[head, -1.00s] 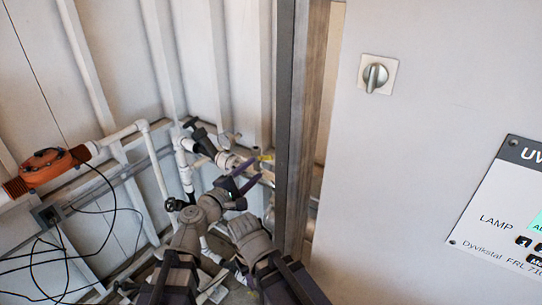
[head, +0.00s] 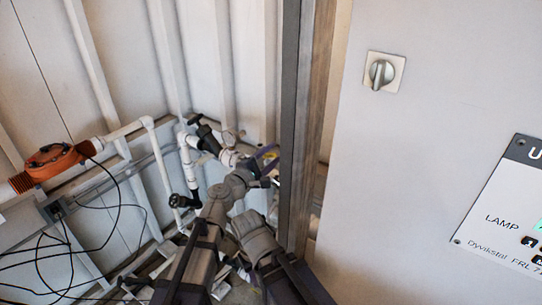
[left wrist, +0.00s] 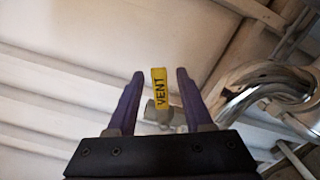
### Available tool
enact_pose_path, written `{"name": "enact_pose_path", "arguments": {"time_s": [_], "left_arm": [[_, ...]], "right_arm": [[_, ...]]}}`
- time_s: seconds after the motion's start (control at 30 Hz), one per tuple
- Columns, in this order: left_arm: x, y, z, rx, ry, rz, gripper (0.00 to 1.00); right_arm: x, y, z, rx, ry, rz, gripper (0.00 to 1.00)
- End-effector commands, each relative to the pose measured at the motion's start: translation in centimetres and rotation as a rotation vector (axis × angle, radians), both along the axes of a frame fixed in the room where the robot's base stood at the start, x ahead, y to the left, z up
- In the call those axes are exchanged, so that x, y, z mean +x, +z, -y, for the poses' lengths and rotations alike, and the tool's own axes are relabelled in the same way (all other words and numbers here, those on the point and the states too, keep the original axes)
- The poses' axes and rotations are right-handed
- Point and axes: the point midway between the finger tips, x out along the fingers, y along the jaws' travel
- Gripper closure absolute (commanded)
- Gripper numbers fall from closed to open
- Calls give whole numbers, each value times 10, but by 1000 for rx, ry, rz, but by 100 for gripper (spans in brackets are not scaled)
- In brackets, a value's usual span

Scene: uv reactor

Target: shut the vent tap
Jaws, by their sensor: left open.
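The vent tap shows in the left wrist view as a yellow lever marked VENT (left wrist: 159,89), standing upright in the picture, with a dull metal body (left wrist: 162,112) behind it. My left gripper (left wrist: 157,80) is open, with one purple finger on each side of the lever. Gaps show between the lever and both fingers, so I see no contact; the depth between them is hard to judge. In the head view my left gripper (head: 268,158) is by the pipework beside the dark post and hides most of the tap.
A dark upright post (head: 294,120) stands just right of my left gripper. White pipes with a black-handled valve (head: 207,138) lie close on its left. An orange fitting (head: 50,163) and loose black cables are further left. A grey cabinet with a rotary switch (head: 382,73) fills the right.

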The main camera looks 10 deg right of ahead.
Motion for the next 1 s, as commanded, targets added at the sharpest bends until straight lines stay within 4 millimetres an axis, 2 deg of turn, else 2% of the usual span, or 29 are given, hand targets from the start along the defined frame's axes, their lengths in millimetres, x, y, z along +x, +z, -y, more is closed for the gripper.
{"name": "enact_pose_path", "arguments": {"time_s": [0.1, 0.53, 1.0], "left_arm": [[-1, 0, 0, 0, 0, 0, 51], [-1, 0, 0, 0, 0, 0, 99], [-1, 0, 0, 0, 0, 0, 100]], "right_arm": [[0, 0, 0, 0, 0, 0, 61], [0, 0, 0, 0, 0, 0, 61], [0, 0, 0, 0, 0, 0, 61]]}}
